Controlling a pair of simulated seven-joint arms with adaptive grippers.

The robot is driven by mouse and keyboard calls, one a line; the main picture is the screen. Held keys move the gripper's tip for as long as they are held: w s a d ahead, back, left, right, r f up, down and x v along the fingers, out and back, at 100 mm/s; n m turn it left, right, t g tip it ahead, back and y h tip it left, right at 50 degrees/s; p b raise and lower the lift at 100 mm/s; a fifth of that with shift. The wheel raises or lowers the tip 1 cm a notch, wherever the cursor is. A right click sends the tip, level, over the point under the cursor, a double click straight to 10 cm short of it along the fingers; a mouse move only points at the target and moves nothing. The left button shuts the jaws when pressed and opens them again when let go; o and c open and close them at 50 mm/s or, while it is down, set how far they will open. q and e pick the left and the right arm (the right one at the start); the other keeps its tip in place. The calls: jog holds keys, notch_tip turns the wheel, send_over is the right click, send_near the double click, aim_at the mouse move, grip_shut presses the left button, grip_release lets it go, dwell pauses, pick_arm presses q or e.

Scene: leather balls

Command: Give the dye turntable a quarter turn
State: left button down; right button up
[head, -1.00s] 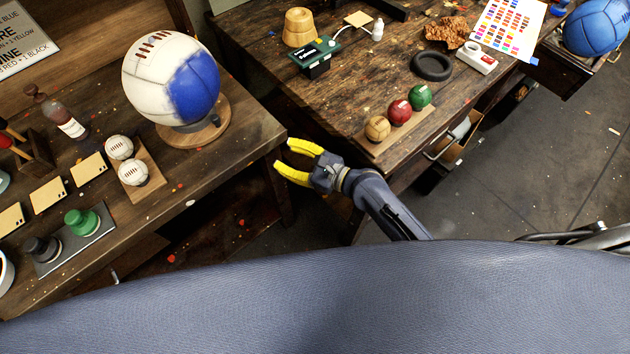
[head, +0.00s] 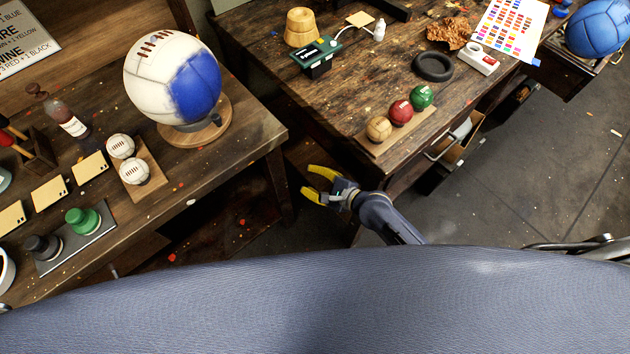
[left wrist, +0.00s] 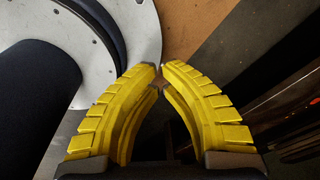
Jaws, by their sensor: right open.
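The dye turntable (head: 222,128) is a round wooden disc on the left bench. A large laced ball (head: 140,88), white with a blue-dyed side facing right, sits on a dark stand on it. My right gripper (head: 307,181) has yellow fingers spread apart and holds nothing. It is in the gap between the two benches, to the right of and below the turntable, clear of it. My left gripper (left wrist: 160,74) shows only in the left wrist view; its yellow fingertips meet or nearly meet, with nothing seen between them. The turntable is not seen there.
Two small white balls (head: 128,160) on a block, a bottle (head: 66,118), and green (head: 84,220) and black (head: 42,246) knobs stand on the left bench. The right bench has a board of three small balls (head: 400,112). An open drawer (head: 445,152) projects beneath it.

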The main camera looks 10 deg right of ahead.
jog(key=shift+s+d+f+h, duration=0.1)
jog(key=shift+d+f+h, duration=0.2)
jog(key=shift+f, duration=0.25)
